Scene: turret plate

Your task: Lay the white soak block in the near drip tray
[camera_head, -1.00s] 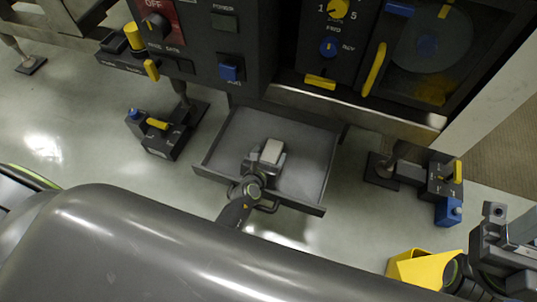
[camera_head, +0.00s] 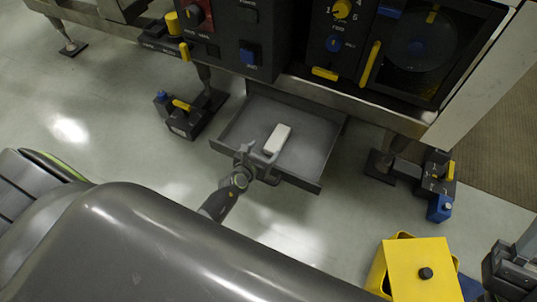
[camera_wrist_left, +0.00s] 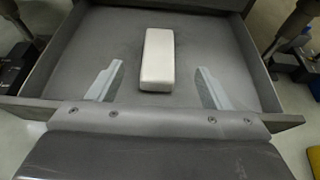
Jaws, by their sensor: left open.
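The white soak block (camera_head: 277,138) lies flat on the floor of the grey drip tray (camera_head: 311,152), which is pulled out under the machine. My left gripper (camera_head: 259,156) is at the tray's front edge, just short of the block, open and empty. In the left wrist view the block (camera_wrist_left: 157,58) lies on the tray floor ahead of and between the two spread fingers (camera_wrist_left: 158,84), touching neither. Part of my right arm (camera_head: 510,268) shows at the right edge; its fingers cannot be made out.
The dark control panel (camera_head: 340,45) overhangs the back of the tray. A pedal box (camera_head: 185,122) stands left of the tray and another (camera_head: 437,185) to its right. A yellow bin (camera_head: 415,268) with a black knob stands at lower right.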

